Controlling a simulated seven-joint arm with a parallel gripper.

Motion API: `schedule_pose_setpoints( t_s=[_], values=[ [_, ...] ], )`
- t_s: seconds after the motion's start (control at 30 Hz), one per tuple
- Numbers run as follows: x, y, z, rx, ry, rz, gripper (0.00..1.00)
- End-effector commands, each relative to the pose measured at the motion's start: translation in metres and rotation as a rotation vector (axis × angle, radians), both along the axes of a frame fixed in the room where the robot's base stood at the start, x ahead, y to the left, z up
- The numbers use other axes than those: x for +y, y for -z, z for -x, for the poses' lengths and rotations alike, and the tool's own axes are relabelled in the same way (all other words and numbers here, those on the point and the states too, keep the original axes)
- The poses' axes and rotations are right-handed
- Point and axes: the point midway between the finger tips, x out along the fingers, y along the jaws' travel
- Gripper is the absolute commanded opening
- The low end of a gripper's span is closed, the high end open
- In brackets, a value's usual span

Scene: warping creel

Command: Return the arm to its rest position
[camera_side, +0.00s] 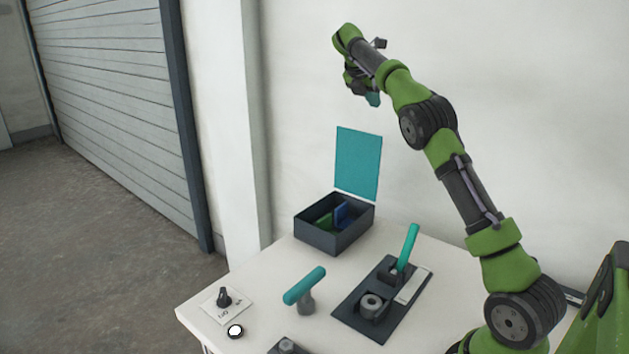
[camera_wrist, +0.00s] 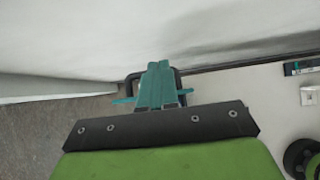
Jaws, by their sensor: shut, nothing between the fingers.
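My gripper (camera_side: 373,98) is raised high above the table, in front of the white wall in the side view. Its teal fingers also show in the wrist view (camera_wrist: 158,88), side by side and closed together with nothing between them. The arm reaches up and to the left from its base at the lower right. My gripper touches nothing and is well above the open box.
The white table (camera_side: 250,275) holds a dark box (camera_side: 323,240) with its teal lid (camera_side: 358,163) standing open. Also there are a dark fixture plate with a teal lever (camera_side: 408,246), a teal-topped handle (camera_side: 304,286), a black knob (camera_side: 224,297) and a white button (camera_side: 235,331).

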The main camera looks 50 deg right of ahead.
Motion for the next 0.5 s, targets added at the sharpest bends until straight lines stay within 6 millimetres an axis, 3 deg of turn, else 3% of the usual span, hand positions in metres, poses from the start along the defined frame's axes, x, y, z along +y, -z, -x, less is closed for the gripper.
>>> schedule_pose_setpoints(
  t_s=[0.27, 0.4, 0.5],
  values=[
    [-0.001, -0.007, -0.003, -0.102, 0.101, 0.012, 0.00],
    [-0.004, 0.025, -0.004, -0.270, 0.314, -0.043, 0.00],
    [0.009, 0.038, 0.001, -0.428, 0.492, -0.123, 0.00]
  ],
)
